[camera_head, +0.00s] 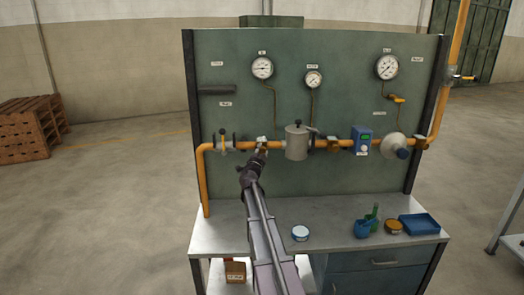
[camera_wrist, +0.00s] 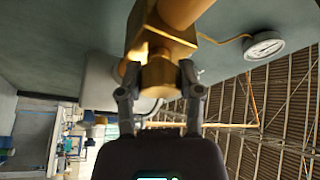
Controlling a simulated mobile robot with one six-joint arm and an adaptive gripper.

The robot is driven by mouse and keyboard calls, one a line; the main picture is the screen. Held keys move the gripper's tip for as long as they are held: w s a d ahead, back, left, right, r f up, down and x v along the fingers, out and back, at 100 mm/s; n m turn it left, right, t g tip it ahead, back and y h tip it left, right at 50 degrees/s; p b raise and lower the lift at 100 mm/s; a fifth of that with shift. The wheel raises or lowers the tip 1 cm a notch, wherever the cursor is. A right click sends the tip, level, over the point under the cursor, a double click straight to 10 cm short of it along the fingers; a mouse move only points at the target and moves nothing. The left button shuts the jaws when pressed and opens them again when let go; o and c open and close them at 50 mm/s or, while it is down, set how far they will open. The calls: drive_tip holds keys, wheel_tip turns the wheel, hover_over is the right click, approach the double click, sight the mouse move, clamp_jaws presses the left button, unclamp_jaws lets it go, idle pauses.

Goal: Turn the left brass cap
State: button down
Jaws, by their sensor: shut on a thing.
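The left brass cap (camera_wrist: 158,74) hangs under a square brass fitting (camera_wrist: 160,38) on the orange pipe in the wrist view. My gripper (camera_wrist: 156,84) has one finger on each side of the cap and is shut on it. In the head view my gripper (camera_head: 257,157) reaches up to the left part of the orange pipe (camera_head: 212,147), at the fitting left of the grey canister. The cap itself is hidden there behind my gripper. Whether the cap is turned cannot be told.
A grey canister (camera_head: 297,142) sits close to the right of my gripper, and a black-handled valve (camera_head: 223,142) to its left. A blue device (camera_head: 362,140) is farther right. The bench holds a white round tin (camera_head: 300,232), a blue cup (camera_head: 363,228) and a blue tray (camera_head: 419,224).

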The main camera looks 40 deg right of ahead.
idle(0.3)
drive_tip(key=shift+c, duration=1.3)
unclamp_jaws()
drive_tip(key=shift+n, duration=0.5)
